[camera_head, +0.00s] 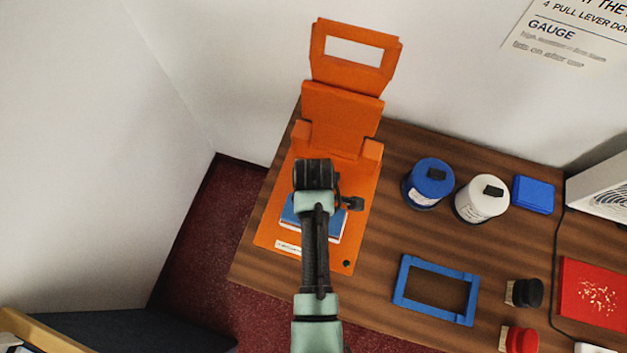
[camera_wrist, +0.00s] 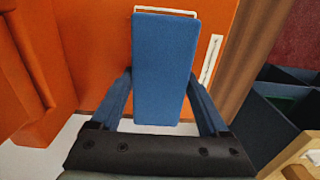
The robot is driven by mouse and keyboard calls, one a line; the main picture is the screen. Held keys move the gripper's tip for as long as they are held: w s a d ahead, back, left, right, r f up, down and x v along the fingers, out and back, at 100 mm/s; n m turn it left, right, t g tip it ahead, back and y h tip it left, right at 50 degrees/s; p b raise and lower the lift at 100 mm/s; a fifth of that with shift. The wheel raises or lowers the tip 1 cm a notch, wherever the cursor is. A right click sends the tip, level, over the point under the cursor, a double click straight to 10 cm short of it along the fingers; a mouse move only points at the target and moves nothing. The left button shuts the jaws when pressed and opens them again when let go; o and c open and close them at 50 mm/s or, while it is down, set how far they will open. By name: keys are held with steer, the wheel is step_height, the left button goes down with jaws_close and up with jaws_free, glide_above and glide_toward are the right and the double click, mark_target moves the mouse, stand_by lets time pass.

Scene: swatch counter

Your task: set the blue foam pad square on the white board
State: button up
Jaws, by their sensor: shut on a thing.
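The blue foam pad (camera_wrist: 165,70) fills the middle of the wrist view, between the two blue fingers of my gripper (camera_wrist: 162,78), which is shut on it. In the head view, the pad (camera_head: 290,215) shows partly from under my gripper (camera_head: 317,198). The white board (camera_head: 286,223) lies on the orange base of the press and is mostly covered by the pad. A thin strip of the board (camera_wrist: 165,11) shows past the pad's far edge in the wrist view. I cannot tell whether the pad touches the board.
The orange press (camera_head: 340,112) stands open behind my gripper, its frame raised. A blue jar (camera_head: 430,183), a white jar (camera_head: 482,200) and a blue block (camera_head: 534,194) stand to the right. A blue frame (camera_head: 402,280) lies at front right. The wood between is clear.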

steer(key=shift+f, duration=0.6)
stand_by(1.1)
steer(key=o, duration=1.2)
step_height(320, 180, up, 13)
steer(key=shift+s+f+b, duration=0.1)
steer(key=shift+b, duration=0.7)
